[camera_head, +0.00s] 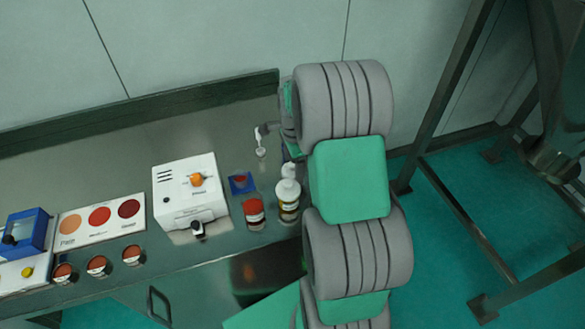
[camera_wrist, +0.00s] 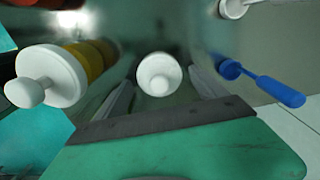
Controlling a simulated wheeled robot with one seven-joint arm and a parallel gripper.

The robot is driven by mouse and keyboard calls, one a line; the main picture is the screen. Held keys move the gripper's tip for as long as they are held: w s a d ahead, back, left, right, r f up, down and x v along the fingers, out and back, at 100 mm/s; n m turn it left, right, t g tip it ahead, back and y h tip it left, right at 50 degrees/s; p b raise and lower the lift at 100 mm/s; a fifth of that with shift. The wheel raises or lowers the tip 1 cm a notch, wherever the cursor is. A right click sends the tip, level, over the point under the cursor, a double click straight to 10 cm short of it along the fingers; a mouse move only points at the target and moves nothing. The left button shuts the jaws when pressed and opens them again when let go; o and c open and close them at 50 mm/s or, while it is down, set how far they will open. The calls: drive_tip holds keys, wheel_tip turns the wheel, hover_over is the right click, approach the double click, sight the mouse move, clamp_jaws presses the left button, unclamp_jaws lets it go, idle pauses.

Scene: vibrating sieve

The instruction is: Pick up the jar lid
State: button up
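A white round jar lid with a knob (camera_wrist: 160,75) sits in the middle of the wrist view, knob towards the camera. My gripper (camera_wrist: 162,88) is open, with one grey finger on each side of this lid and visible gaps between. I cannot tell how far the lid is below the fingertips. A jar with yellow-brown contents (camera_wrist: 92,62) stands to the left, wearing a similar white knobbed lid (camera_wrist: 50,76). In the head view this lidded jar (camera_head: 288,205) stands beside my arm, with a white knob (camera_head: 289,170) just behind it. My gripper is hidden there.
A blue-handled tool (camera_wrist: 275,88) lies close to the right finger. A white spoon-like piece (camera_head: 261,145) is behind.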

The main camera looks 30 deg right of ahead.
drive_tip(key=c, duration=1.2)
drive_tip(key=shift+r, duration=0.1)
